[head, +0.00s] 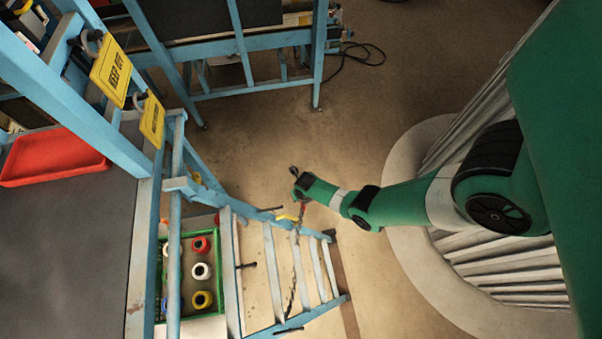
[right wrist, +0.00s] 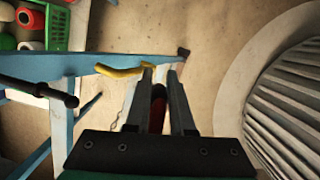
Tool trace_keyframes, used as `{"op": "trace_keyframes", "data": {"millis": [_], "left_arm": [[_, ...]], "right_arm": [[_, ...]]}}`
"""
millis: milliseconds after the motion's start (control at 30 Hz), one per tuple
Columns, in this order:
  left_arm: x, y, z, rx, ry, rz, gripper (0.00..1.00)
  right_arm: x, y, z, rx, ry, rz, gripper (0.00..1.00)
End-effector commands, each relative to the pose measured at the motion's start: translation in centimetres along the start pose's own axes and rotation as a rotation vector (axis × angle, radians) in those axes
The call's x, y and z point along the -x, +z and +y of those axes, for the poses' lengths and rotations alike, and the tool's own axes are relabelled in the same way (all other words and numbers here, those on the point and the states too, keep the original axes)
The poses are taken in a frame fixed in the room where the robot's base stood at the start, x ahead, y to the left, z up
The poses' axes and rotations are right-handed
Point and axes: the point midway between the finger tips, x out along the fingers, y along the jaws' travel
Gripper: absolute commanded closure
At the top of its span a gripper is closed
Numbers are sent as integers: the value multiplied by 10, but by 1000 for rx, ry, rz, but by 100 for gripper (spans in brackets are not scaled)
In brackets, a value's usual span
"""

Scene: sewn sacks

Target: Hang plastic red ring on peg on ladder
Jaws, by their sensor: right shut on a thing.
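My right gripper (head: 301,204) is beside the blue ladder (head: 228,275), near its right rail. In the right wrist view its two fingers (right wrist: 164,72) are closed on a narrow red thing (right wrist: 157,112), which looks like the red ring seen edge-on. Its full outline is hidden by the fingers. A yellow hook-like peg (head: 287,217) sticks out from the ladder close to the gripper; it also shows in the right wrist view (right wrist: 120,70), just left of the fingertips. A black peg (right wrist: 40,91) is farther left. The red thing looks apart from both pegs. My left gripper is out of view.
A green crate (head: 177,319) with several spools stands behind the ladder. A red tray (head: 52,155) lies on the grey table at left. Yellow signs (head: 110,71) hang on the blue frame. A large ribbed round object (head: 500,270) stands at right. Open floor lies above the ladder.

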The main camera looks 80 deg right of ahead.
Motion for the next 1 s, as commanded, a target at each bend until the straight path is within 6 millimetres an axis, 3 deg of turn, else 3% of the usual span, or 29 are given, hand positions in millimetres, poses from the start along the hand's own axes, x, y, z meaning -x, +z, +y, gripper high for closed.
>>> {"op": "trace_keyframes", "data": {"millis": [267, 700, 1000], "left_arm": [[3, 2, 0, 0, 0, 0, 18], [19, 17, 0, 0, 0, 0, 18], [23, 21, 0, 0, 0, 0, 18]], "right_arm": [[-2, 0, 4, 0, 0, 1, 100], [-9, 7, 40, 2, 1, 0, 100], [-9, 9, 53, 0, 0, 1, 100]]}}
